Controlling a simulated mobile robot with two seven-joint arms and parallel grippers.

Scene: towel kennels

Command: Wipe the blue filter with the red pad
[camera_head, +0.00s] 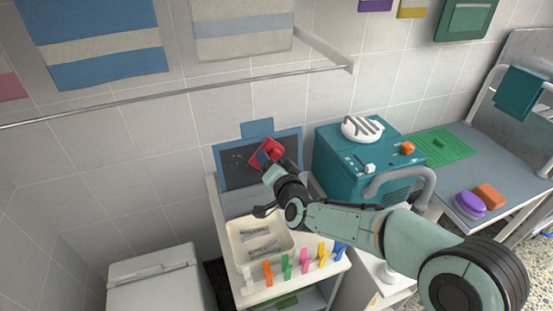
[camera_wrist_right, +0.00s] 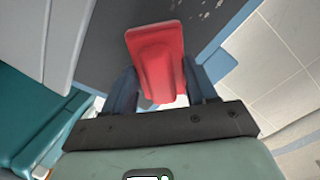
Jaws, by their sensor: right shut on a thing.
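The blue filter (camera_head: 221,158) is a blue frame with a dark grey panel, leaning against the tiled wall behind the white counter. Pale specks show on the left part of its panel. The red pad (camera_head: 270,151) is held at the panel's right part; I cannot tell whether it touches. My right gripper (camera_head: 267,160) is shut on the red pad. In the right wrist view the red pad (camera_wrist_right: 157,60) sits between the two fingers, with the filter's dark panel (camera_wrist_right: 100,45) behind it and a few pale specks near the top. My left gripper is not in view.
A cream tray (camera_head: 232,241) with grey items stands on the counter, with several coloured clips (camera_head: 287,266) in front. A teal machine (camera_head: 340,155) stands right of the filter. A towel rail (camera_head: 180,94) crosses the wall above. A purple sponge (camera_head: 468,205) lies on the right bench.

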